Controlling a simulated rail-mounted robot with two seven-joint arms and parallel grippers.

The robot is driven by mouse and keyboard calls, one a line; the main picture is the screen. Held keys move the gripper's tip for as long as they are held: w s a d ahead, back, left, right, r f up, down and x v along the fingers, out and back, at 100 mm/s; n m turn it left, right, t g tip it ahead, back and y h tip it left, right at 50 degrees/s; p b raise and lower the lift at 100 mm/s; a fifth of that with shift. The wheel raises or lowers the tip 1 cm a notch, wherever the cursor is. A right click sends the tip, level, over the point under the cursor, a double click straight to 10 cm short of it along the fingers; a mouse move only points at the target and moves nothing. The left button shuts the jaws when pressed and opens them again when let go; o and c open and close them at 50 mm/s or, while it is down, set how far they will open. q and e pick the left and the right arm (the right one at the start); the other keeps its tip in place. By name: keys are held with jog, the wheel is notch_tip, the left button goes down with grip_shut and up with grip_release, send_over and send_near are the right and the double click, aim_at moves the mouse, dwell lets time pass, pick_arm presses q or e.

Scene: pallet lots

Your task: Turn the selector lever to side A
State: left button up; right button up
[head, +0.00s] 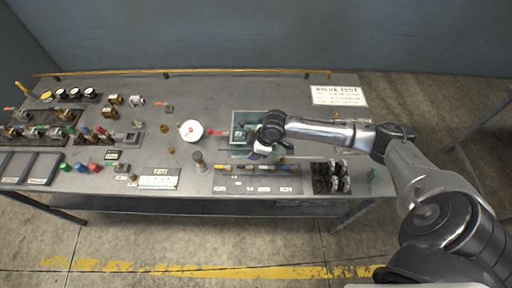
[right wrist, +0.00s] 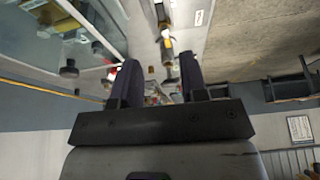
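A grey panel (head: 230,184) with small white labels and a row of fittings lies at the front middle of the bench. A yellow-ended fitting (head: 220,167) is at its left part. My right gripper (head: 257,156) is above the panel's back edge. In the right wrist view its two dark fingers (right wrist: 160,68) are apart, with nothing clearly held. Beyond them, between the fingertips, is a yellow-and-silver fitting (right wrist: 167,44) with a dark end. I cannot tell whether it is the selector lever, nor read its side labels. My left gripper is not in view.
A clear-walled box (head: 236,120) stands just behind my right gripper and shows beside the fingers in the wrist view (right wrist: 115,30). A round white gauge (head: 191,130) is left of it. A black rack (head: 320,185) stands right of the panel.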

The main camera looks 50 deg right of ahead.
jog(key=shift+v, duration=0.85)
